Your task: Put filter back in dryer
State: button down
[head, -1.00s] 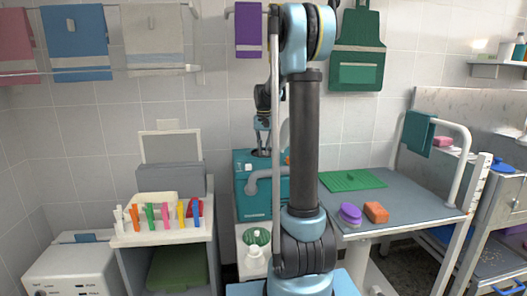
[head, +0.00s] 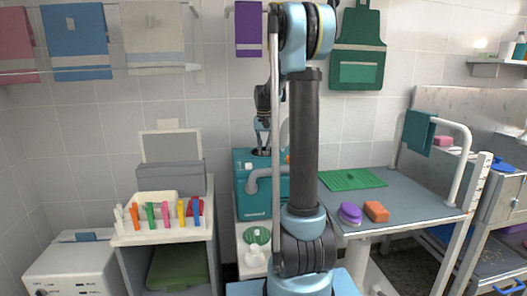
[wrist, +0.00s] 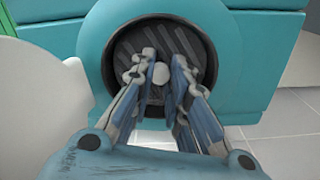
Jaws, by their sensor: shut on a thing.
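The teal dryer (head: 251,205) stands behind my arm, with a grey hose at its front. In the wrist view its round teal housing (wrist: 92,48) surrounds a dark opening. A dark, slatted round filter (wrist: 150,35) shows inside that ring, with a small pale knob (wrist: 160,74) at its middle. My gripper (wrist: 163,80) is shut on the filter at its knob, pointing straight into the opening. The fingers hide the filter's lower part, so I cannot tell how deep it sits. In the head view my gripper (head: 262,145) is at the dryer's top, partly hidden by my arm.
A grey table (head: 420,207) at the right holds a green mat (head: 352,180), a purple brush (head: 350,213) and an orange block (head: 376,211). A white stand (head: 165,236) at the left holds several coloured clips. White bottles stand below the dryer, close to my arm.

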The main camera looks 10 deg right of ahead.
jog(key=c, duration=1.5)
grip_release()
jog(key=shift+o, duration=0.2)
jog(key=shift+r, duration=0.1)
jog(key=shift+a+r, duration=0.1)
jog(key=shift+r, duration=3.5)
jog(key=shift+s, duration=0.1)
